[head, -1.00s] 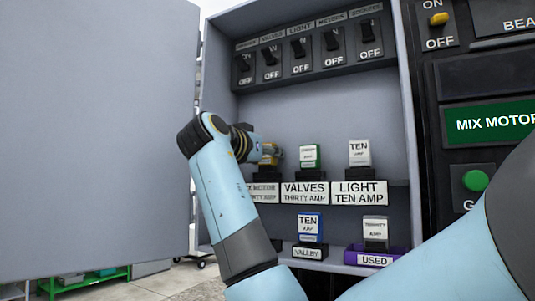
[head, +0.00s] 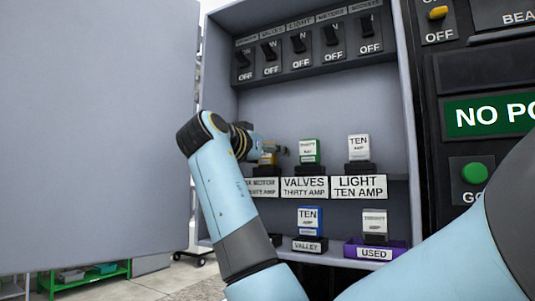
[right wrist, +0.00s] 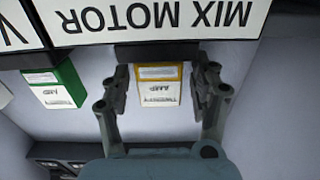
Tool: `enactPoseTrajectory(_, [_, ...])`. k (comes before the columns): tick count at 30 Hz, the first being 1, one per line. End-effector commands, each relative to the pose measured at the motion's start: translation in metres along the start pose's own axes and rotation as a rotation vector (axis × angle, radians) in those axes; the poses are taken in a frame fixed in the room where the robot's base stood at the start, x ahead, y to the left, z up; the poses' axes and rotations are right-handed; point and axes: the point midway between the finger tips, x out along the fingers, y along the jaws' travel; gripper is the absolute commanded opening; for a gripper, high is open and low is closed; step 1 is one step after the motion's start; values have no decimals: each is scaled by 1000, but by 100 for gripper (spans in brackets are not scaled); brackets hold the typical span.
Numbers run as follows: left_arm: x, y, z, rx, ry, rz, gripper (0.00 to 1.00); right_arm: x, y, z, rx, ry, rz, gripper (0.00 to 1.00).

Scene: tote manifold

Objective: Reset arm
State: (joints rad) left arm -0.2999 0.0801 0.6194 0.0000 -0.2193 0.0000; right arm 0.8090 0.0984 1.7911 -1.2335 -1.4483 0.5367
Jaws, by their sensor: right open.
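My right gripper (head: 279,151) is inside the open grey cabinet, at the mix motor fuse place. In the right wrist view my right gripper (right wrist: 160,88) is open, with one finger on each side of a yellow and white fuse (right wrist: 158,88). The fuse sits in its socket at the mix motor label (right wrist: 150,18). In the head view this fuse (head: 267,155) is partly hidden by my arm. My left gripper is not in view.
A green valves fuse (head: 309,152) and a white light fuse (head: 359,148) stand to the right. Below are a blue fuse (head: 309,221) and a purple used tray (head: 400,247) holding a fuse. Switches (head: 301,42) above read OFF. The cabinet door (head: 95,130) stands open at left.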

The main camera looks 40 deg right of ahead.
Motion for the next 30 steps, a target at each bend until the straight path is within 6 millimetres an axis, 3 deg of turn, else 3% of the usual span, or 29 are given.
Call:
enactPoseTrajectory(5, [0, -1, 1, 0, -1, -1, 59, -15, -1, 1, 1, -2, -4, 62])
enactPoseTrajectory(15, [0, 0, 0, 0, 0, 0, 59, -69, -1, 1, 0, -2, -3, 62])
enactPoseTrajectory(30, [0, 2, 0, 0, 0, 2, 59, -75, 0, 0, 0, 0, 0, 62])
